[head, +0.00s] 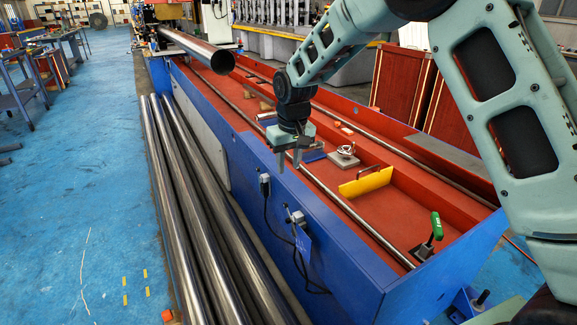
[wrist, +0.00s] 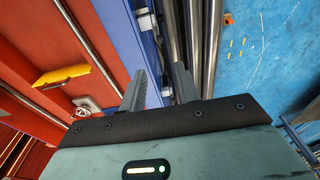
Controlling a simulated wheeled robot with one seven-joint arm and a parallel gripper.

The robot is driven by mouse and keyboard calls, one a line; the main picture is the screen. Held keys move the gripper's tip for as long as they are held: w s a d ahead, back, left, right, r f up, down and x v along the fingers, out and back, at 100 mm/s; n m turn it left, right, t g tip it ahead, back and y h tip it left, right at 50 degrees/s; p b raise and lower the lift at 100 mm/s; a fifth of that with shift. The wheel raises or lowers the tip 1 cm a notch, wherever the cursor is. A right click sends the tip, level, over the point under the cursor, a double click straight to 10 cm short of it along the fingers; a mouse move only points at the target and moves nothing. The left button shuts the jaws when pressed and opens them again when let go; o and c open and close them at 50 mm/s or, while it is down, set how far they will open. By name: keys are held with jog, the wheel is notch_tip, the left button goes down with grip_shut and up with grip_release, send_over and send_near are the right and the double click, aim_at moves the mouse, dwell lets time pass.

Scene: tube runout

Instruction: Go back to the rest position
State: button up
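My gripper (head: 289,165) hangs over the blue near wall of the long machine bed (head: 215,150), fingers pointing down. Its two fingers are apart, and nothing shows between them. In the wrist view the fingers (wrist: 160,82) are spread over the blue wall and the steel tubes on the floor. My arm reaches in from the right of the head view, bent above the bed.
Long steel tubes (head: 185,215) lie beside the bed. One tube (head: 200,50) sticks out over its far end. In the red trough are a yellow plate (head: 366,182), a handwheel part (head: 344,156) and a green-handled lever (head: 430,240). Blue floor (head: 70,190) at left is mostly clear.

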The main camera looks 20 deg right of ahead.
jog(key=s+a+r+n+p, duration=0.1)
jog(key=s+a+r+p, duration=0.2)
jog(key=s, duration=0.4)
jog(key=s+a+r+n+g+y+p, duration=0.1)
jog(key=s+a+r+p, duration=0.15)
jog(key=s+r, duration=0.4)
jog(key=s+a+r+n+p, duration=0.1)
jog(key=s+a+r+p, duration=0.2)
jog(key=s, duration=0.4)
jog(key=s+d+r+n+p, duration=0.1)
jog(key=s, duration=0.8)
jog(key=s+d+r+n+p, duration=0.1)
jog(key=s+r, duration=0.1)
jog(key=s, duration=0.7)
jog(key=shift+s+r+h+p, duration=0.25)
jog(key=shift+r+h+p, duration=0.05)
